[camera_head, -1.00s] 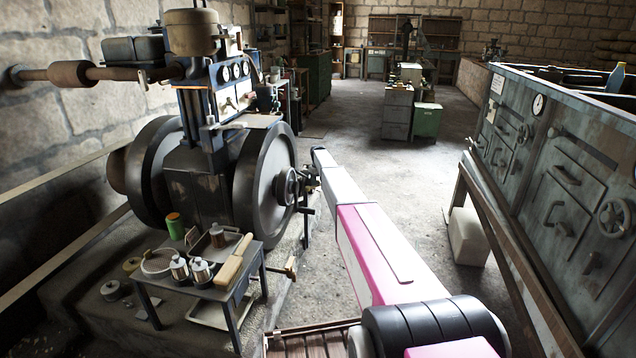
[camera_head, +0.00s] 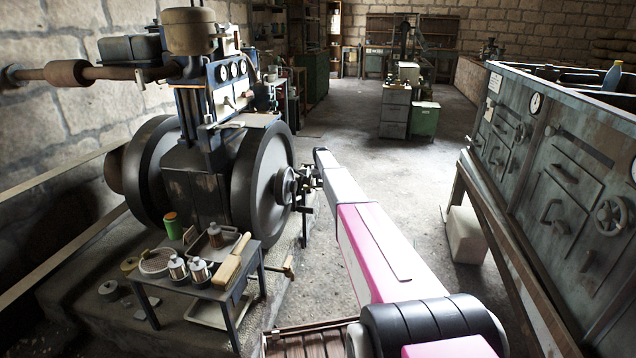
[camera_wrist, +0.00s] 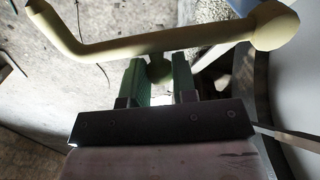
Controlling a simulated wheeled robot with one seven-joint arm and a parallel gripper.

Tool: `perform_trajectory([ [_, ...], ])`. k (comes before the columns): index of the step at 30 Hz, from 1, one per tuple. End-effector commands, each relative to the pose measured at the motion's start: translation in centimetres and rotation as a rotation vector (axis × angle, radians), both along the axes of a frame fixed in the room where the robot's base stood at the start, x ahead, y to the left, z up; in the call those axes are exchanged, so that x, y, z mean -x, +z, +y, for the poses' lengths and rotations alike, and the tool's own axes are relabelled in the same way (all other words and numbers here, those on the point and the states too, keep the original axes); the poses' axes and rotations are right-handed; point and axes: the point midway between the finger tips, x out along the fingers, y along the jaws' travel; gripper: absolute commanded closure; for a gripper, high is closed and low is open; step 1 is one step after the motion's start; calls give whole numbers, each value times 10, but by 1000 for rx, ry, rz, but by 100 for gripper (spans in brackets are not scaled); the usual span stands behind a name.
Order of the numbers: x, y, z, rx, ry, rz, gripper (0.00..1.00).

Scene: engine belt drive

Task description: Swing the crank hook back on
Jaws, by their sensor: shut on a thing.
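A cream bent crank bar (camera_wrist: 165,42) crosses the wrist view beyond my fingertips, with a ball-like end at the upper right and a bent arm at the upper left. My gripper (camera_wrist: 160,72) has two green fingers a little apart, shut on a small rounded olive knob (camera_wrist: 158,70) just under the bar. I cannot tell whether the knob is part of the crank hook. In the head view my gripper (camera_head: 312,178) is small and dark, beside the hub (camera_head: 287,186) of the engine's right flywheel (camera_head: 262,170). The grip and the hook's seat are too small to make out there.
A low table (camera_head: 222,290) with pots and a brush stands in front of the engine. A grey panelled cabinet (camera_head: 555,180) runs along the right. The floor (camera_head: 400,190) between engine and cabinet is mostly clear.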

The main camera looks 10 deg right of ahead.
Motion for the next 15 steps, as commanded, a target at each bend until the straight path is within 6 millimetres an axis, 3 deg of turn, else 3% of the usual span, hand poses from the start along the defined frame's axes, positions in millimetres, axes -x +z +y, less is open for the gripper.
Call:
perform_trajectory([
  [15,47,1,-3,0,-492,1,100],
])
